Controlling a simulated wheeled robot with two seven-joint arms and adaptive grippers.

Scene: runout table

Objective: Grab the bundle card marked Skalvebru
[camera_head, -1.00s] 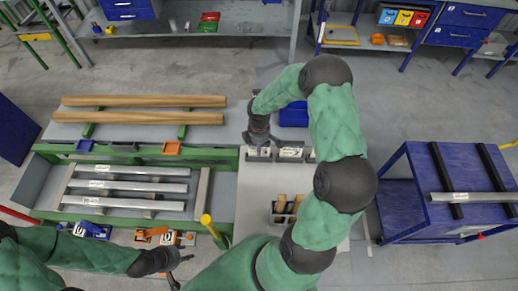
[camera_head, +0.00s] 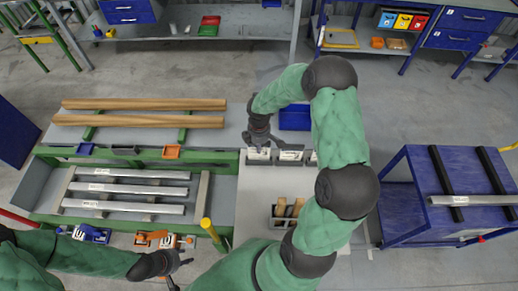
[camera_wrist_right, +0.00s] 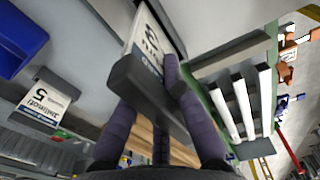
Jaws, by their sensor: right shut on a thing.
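A row of white bundle cards stands in dark holders at the back edge of the grey table. My right gripper (camera_head: 258,147) is down at the leftmost card (camera_head: 258,155). In the right wrist view, the fingers (camera_wrist_right: 162,85) are closed on a white card (camera_wrist_right: 148,42) bearing a large 3; its name is partly covered by the gripper and I cannot read it. Another card (camera_wrist_right: 42,106), marked 5 with a different name, stands apart at the left. A middle card (camera_head: 291,155) shows in the head view. My left gripper (camera_head: 180,272) appears open and empty at the bottom.
A small holder (camera_head: 286,222) with wooden-handled items stands on the grey table, near my right arm. A green rack at the left holds metal bars (camera_head: 125,189) and wooden beams (camera_head: 140,121). A blue bin (camera_head: 295,117) lies behind the cards. A blue cart (camera_head: 405,195) stands at right.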

